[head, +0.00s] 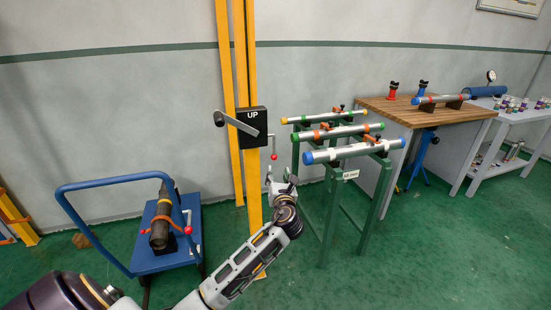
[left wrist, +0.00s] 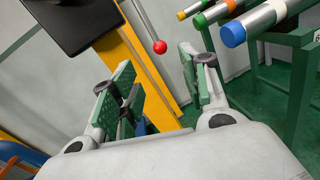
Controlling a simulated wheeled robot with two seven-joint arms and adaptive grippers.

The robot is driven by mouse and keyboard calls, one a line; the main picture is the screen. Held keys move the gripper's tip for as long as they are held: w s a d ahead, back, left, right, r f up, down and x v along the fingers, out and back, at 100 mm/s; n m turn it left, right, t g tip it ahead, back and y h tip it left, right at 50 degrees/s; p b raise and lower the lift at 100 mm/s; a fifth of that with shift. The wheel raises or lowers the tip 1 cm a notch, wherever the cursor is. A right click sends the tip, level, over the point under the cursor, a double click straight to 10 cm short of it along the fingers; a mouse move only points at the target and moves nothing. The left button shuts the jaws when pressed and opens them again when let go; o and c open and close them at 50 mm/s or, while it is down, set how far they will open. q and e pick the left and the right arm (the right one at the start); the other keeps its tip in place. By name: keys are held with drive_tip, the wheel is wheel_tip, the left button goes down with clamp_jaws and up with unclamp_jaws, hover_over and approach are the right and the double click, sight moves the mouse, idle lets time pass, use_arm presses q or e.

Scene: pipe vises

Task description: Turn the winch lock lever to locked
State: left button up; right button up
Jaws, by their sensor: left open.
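The winch box (head: 252,126), black and marked UP, is fixed to a yellow post, with a grey crank (head: 236,123) across its front. The lock lever (head: 273,147) is a thin rod hanging down at the box's right side, with a red ball at its lower end. In the left wrist view the lever's red ball (left wrist: 160,47) is just beyond and between the fingertips, apparently touching neither. My left gripper (head: 281,181) is open and empty, just below the ball in the head view; it also shows in the left wrist view (left wrist: 156,68). My right gripper is out of view.
A green rack (head: 328,205) with several capped pipes (head: 353,151) stands close on the right. A blue cart (head: 165,258) with a dark pipe is at the left. A wooden bench (head: 437,111) stands farther right. Green floor at the lower right is clear.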

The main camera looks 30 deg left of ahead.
sight(274, 159)
use_arm(q)
drive_tip(key=shift+w+a, duration=0.1)
drive_tip(key=shift+w, duration=0.05)
drive_tip(key=shift+b+x, duration=0.7)
drive_tip(key=shift+x, duration=2.45)
drive_tip(key=x, duration=0.2)
drive_tip(key=shift+w+a, duration=0.2)
drive_tip(key=shift+b+x, duration=0.75)
drive_tip(key=shift+x, duration=1.6)
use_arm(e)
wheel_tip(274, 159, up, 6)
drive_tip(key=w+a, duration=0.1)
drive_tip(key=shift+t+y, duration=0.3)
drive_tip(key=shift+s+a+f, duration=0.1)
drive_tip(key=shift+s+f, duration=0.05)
use_arm(q)
drive_tip(key=shift+c, duration=0.9)
clamp_jaws()
